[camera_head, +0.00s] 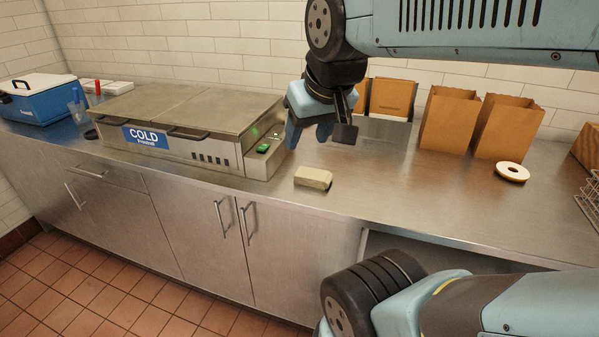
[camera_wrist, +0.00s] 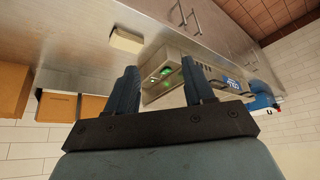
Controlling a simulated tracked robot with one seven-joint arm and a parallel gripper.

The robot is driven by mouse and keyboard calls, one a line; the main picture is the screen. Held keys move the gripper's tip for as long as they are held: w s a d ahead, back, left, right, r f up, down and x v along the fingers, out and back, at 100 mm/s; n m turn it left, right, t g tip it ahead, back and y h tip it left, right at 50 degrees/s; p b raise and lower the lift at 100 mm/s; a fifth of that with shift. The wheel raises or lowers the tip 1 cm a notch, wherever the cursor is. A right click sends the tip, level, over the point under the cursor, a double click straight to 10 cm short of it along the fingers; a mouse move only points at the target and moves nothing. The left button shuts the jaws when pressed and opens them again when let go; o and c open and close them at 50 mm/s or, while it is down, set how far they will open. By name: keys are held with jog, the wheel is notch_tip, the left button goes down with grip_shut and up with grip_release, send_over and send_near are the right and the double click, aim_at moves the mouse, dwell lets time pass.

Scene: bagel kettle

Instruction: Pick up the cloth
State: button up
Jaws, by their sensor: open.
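The cloth (camera_head: 313,178) looks like a small beige folded block. It lies on the steel counter near its front edge, right of the cold unit. In the wrist view the cloth (camera_wrist: 127,40) shows beyond the fingers, up and to the left. My gripper (camera_head: 307,132) is above the counter, up from the cloth in the head view and apart from it. In the wrist view my gripper (camera_wrist: 160,68) has its two fingers spread with nothing between them.
A steel unit marked COLD (camera_head: 190,130) stands left of the cloth. Brown paper bags (camera_head: 448,122) stand at the back right, with a white ring-shaped roll (camera_head: 512,172) nearby. A blue cooler (camera_head: 38,103) is at far left. The counter (camera_head: 400,200) right of the cloth is clear.

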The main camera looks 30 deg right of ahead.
jog(key=shift+o, duration=0.7)
jog(key=shift+w+d+m, duration=0.2)
jog(key=shift+w+m, duration=0.1)
jog(key=shift+w, duration=0.05)
jog(key=o, duration=0.6)
jog(key=w+d+m+g, duration=0.1)
jog(key=w+m, duration=0.2)
jog(key=m, duration=0.1)
jog(key=w+d+f+m, duration=0.1)
jog(key=w+d+m, duration=0.1)
jog(key=w+m, duration=0.1)
jog(key=w+d+f+m+g, duration=0.1)
jog(key=w+m, duration=0.2)
jog(key=m, duration=0.1)
jog(key=shift+d+f+m+g, duration=0.1)
jog(key=shift+d+m+g, duration=0.2)
jog(key=shift+m, duration=0.1)
jog(key=m+g, duration=0.3)
jog(key=m, duration=1.2)
send_over(312, 173)
notch_tip(312, 173, down, 8)
notch_tip(312, 173, down, 14)
jog(key=shift+s+r, duration=0.1)
jog(key=shift+r, duration=0.15)
